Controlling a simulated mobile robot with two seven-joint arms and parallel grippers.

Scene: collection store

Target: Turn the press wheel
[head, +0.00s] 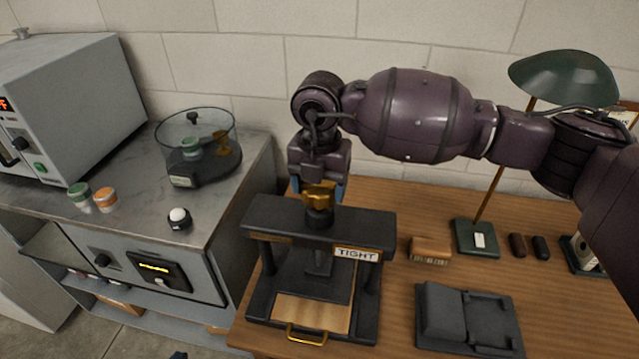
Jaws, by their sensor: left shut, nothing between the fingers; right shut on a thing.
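The black press (262,285) stands on the wooden desk, with a label reading "TIGHT" on its crossbeam. Its brass press wheel (318,198) sits on top of the central screw. My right gripper (319,187) reaches down from above and is shut on the press wheel; its fingers hide part of the wheel. A flat tan piece lies in the press under the dark plate, and a brass handle (306,338) is at the front. Only a small dark tip of my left gripper (178,355) shows at the bottom edge, shut and away from the press.
A green lamp (563,75), a small brown block (430,248) and a dark grey cradle (465,318) are right of the press. My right arm spans above the desk. On the left, a grey counter (130,215) holds an oven-like box (95,100), a glass chamber (197,150) and small jars.

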